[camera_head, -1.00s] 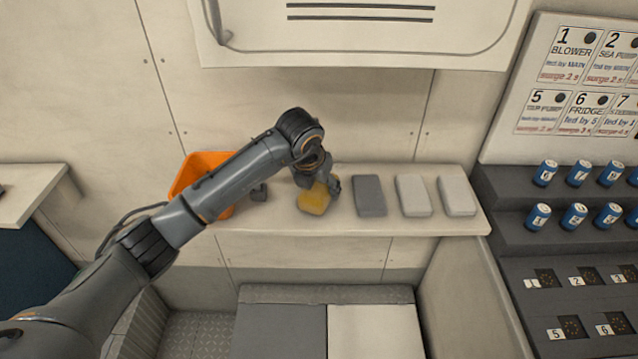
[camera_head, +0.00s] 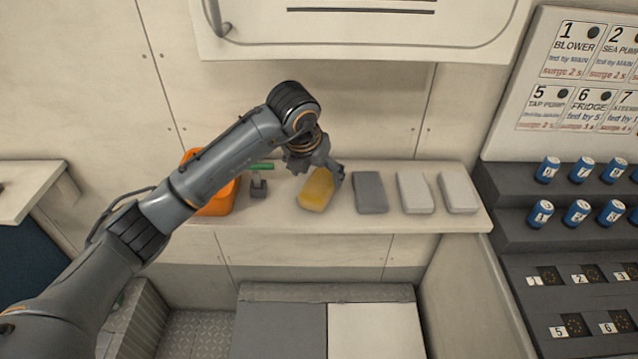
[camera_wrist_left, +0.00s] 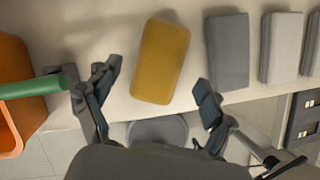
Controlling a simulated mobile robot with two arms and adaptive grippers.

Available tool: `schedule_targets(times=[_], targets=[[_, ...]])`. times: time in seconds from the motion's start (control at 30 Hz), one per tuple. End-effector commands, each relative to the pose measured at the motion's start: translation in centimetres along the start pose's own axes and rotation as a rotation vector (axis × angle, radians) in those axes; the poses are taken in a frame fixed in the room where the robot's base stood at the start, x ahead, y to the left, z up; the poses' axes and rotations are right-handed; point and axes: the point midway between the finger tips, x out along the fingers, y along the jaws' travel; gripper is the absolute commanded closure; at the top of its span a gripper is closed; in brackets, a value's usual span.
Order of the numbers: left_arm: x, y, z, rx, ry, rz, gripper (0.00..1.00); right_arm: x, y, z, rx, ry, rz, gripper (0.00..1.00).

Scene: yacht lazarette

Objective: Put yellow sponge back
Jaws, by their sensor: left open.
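The yellow sponge (camera_head: 317,189) lies on the pale shelf (camera_head: 275,220), left of a row of grey and white blocks. My left gripper (camera_head: 322,170) is just above and behind it in the head view, partly covering its far end. In the left wrist view the sponge (camera_wrist_left: 160,61) lies ahead of the open fingers (camera_wrist_left: 150,100), with a gap to each finger. The sponge is tilted a little relative to the row. My right gripper is not in view.
A dark grey block (camera_head: 370,192) lies close right of the sponge, then two pale blocks (camera_head: 414,192) (camera_head: 457,192). An orange bin (camera_head: 222,200) and a green-handled tool (camera_head: 262,167) are to the left. Blue cylinders (camera_head: 547,170) stand on the right steps.

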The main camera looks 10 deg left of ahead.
Motion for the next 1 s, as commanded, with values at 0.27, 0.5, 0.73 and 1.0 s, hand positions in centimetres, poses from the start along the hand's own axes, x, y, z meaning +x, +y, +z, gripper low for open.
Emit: schedule_targets(times=[0.27, 0.5, 0.73, 1.0], targets=[[-5.4, 0.0, 0.0, 0.001, -0.004, 0.001, 0.17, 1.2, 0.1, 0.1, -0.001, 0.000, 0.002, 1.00], [-7.2, 0.0, 0.0, 0.000, -0.001, 0.001, 0.17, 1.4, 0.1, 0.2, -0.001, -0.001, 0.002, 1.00], [-7.2, 0.0, 0.0, 0.000, 0.000, 0.001, 0.17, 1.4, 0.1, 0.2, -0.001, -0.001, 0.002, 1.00], [-6.8, -0.9, -0.2, 0.011, -0.002, -0.036, 0.17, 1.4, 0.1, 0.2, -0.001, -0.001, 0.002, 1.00]])
